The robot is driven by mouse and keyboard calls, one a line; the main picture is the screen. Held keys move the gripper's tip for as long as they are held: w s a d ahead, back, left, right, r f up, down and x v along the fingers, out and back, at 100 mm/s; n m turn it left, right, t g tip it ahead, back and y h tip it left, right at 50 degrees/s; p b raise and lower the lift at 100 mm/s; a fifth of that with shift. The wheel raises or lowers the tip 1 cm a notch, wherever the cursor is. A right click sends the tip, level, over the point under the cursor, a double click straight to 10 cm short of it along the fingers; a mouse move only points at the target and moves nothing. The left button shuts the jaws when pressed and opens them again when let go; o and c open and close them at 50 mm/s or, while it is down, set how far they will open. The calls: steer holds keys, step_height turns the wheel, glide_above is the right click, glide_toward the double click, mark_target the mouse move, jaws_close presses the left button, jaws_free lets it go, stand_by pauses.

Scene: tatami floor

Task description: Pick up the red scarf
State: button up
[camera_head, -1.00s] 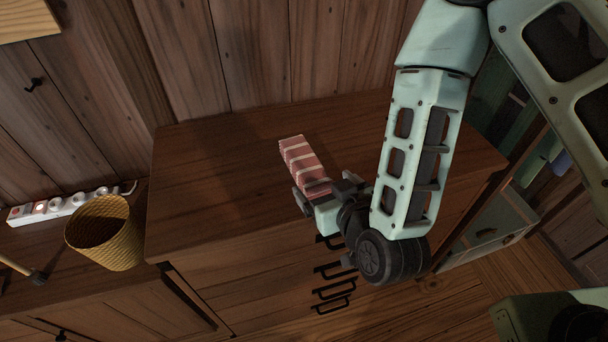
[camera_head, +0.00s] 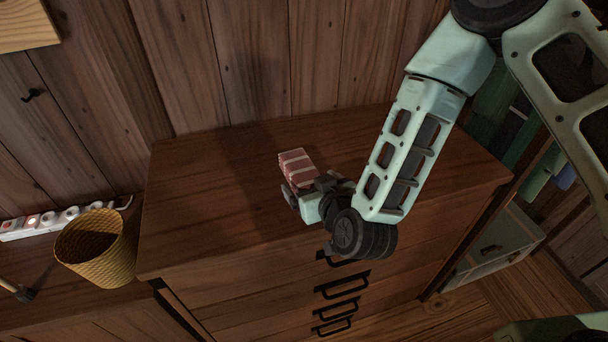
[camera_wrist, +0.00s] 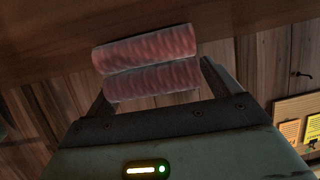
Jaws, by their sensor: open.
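The red scarf (camera_head: 297,165) is folded into a narrow block with pale stripes and sits on top of the wooden dresser (camera_head: 215,185). My gripper (camera_head: 305,191) is at its near end, low over the dresser top, and hides part of it. In the wrist view the scarf (camera_wrist: 146,50) shows as two stacked red folds. My open gripper (camera_wrist: 155,88) has one finger on either side of the nearer fold. I cannot tell whether the fingers touch the cloth.
A yellow woven basket (camera_head: 97,252) and a white power strip (camera_head: 60,218) stand on a lower surface to the left. The wooden wall (camera_head: 270,60) rises behind the dresser. The dresser top left of the scarf is clear.

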steer(key=shift+w, duration=0.15)
steer(key=c, duration=1.1)
steer(key=shift+r, duration=0.1)
